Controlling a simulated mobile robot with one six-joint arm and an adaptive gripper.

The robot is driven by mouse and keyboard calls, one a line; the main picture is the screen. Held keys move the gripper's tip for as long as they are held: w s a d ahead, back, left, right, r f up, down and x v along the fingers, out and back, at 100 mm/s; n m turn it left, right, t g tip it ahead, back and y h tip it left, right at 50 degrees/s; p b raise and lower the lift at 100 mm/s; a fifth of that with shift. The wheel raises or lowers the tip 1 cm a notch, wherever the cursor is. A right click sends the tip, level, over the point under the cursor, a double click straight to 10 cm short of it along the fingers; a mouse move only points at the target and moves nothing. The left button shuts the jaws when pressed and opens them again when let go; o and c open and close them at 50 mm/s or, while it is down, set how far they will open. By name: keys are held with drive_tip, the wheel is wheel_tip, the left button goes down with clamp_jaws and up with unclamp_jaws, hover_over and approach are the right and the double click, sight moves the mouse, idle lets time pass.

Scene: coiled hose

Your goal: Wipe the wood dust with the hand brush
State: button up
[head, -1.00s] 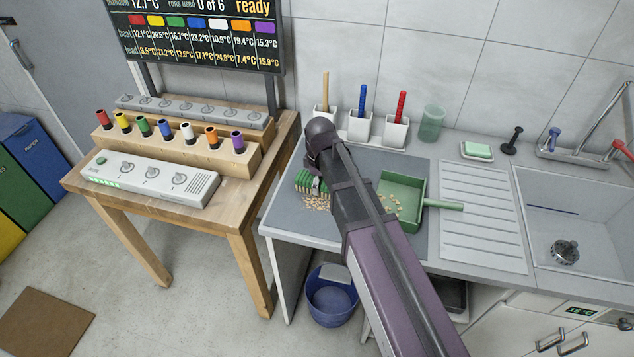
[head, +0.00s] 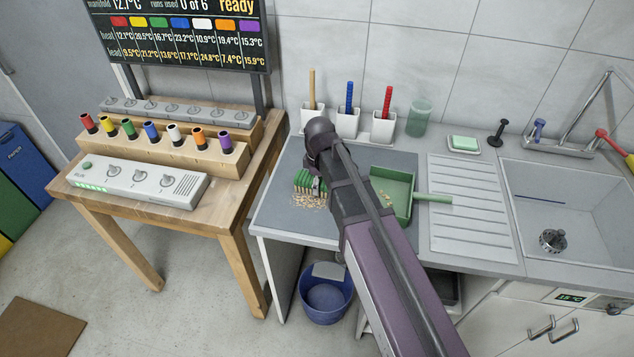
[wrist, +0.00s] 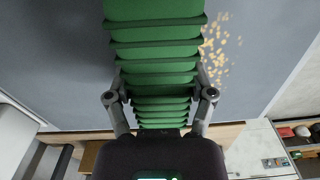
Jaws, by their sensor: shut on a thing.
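The hand brush (head: 304,182), green with pale bristles, is on the grey mat on the counter, left of my arm. In the wrist view its ribbed green body (wrist: 152,48) runs between the fingers of my gripper (wrist: 160,82), which is shut on it. Tan wood dust (head: 309,202) lies scattered on the mat at the brush's near side; it also shows in the wrist view (wrist: 220,50). More tan bits lie at the green dustpan (head: 403,208), right of my arm. My arm hides part of the mat and pan.
White holders (head: 347,124) with coloured sticks and a green cup (head: 419,118) stand along the wall. A ribbed drainboard (head: 470,205) and sink (head: 575,215) are at right. A wooden table (head: 190,198) with a valve panel stands left. A blue bucket (head: 327,300) is below.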

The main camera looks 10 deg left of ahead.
drive_tip(key=shift+s+d, duration=0.15)
drive_tip(key=shift+d, duration=1.55)
drive_tip(key=shift+s+d+f, duration=0.1)
drive_tip(key=shift+s+d, duration=0.05)
drive_tip(key=shift+d, duration=0.75)
drive_tip(key=shift+s+d, duration=0.1)
drive_tip(key=shift+d, duration=0.75)
drive_tip(key=shift+s, duration=0.8)
drive_tip(key=shift+s+a, duration=0.1)
drive_tip(key=shift+a, duration=0.1)
